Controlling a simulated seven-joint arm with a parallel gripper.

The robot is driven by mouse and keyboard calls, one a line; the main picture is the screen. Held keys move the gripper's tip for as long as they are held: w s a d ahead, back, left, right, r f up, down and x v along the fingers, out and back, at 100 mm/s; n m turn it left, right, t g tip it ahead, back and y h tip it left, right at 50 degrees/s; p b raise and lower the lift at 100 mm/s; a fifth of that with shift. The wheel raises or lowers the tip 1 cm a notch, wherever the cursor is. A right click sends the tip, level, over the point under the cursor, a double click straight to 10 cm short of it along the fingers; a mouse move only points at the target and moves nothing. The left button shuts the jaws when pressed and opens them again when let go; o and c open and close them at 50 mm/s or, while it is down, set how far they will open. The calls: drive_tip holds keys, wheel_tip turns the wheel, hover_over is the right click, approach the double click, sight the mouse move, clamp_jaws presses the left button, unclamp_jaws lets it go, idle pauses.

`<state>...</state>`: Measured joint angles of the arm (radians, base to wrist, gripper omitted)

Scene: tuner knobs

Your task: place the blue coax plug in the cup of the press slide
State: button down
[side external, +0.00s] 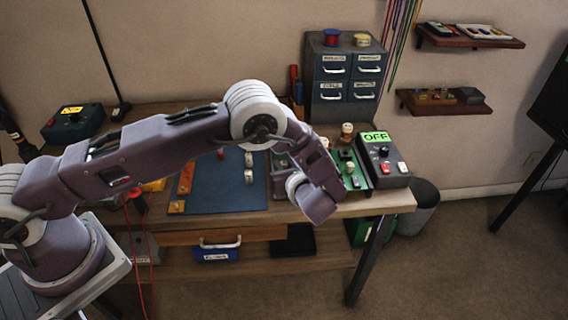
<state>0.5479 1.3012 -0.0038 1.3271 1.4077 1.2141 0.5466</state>
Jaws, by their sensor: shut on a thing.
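My arm reaches in from the left over the workbench, and its wrist hangs in front of the bench's right part. The fingers of my gripper are hidden behind the wrist, so I cannot see them or anything between them. I cannot make out a blue coax plug anywhere in this view.
A blue mat (222,192) lies on the wooden bench (385,203), with small pale knobs (249,175) and an orange strip (186,178). Right of my wrist are a green board (347,158) and a box reading OFF (393,168). A drawer cabinet (333,112) stands behind.

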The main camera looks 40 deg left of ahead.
drive_tip(key=shift+f, duration=0.25)
drive_tip(key=c, duration=1.3)
unclamp_jaws()
drive_tip(key=shift+r, duration=0.3)
drive_tip(key=v, duration=1.2)
drive_tip(key=shift+s+r, duration=0.1)
drive_tip(key=shift+r, duration=0.2)
